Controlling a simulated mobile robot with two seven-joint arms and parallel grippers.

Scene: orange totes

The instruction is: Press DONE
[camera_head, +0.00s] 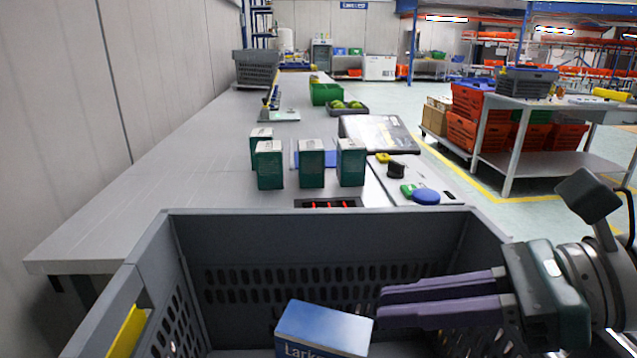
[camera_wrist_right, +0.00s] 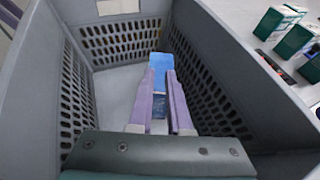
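A small panel (camera_head: 440,182) lies on the table right of centre. It carries a large blue round button (camera_head: 425,197), a green piece (camera_head: 407,190), a black knob-like piece (camera_head: 396,170) and a yellow piece (camera_head: 382,158). No DONE lettering is readable. My right gripper (camera_head: 380,303) is inside the grey tote (camera_head: 320,212), below and nearer than the panel. Its purple fingers are apart, with their tips beside a blue box (camera_head: 325,328). My left gripper is not in view.
Several green boxes (camera_head: 311,163) stand on the long table (camera_head: 190,185) behind the tote. Orange totes (camera_head: 463,132) stand at right.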

